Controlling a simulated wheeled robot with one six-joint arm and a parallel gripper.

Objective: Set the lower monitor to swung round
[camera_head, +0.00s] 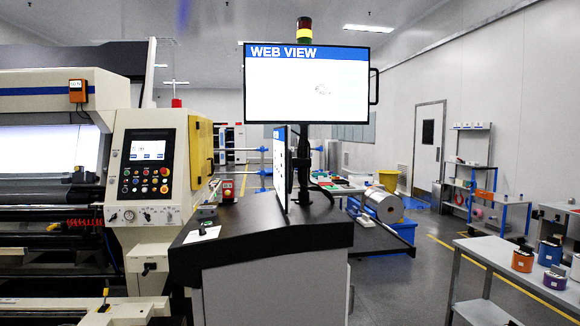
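The lower monitor (280,172) is mounted on a dark post (303,155) above the black console top (265,218). I see it at a steep angle, almost edge-on, with a narrow strip of bright screen facing left and its dark edge toward me. The upper monitor (306,88) above it faces me, with a blue "WEB VIEW" bar and a dark handle on its right side. My gripper is not in view.
A machine control panel (147,165) with buttons stands left of the console. A small paper (202,234) lies on the console's left. A metal roll (382,205) is behind right. A grey table (520,265) with spools is at the right; floor before it is open.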

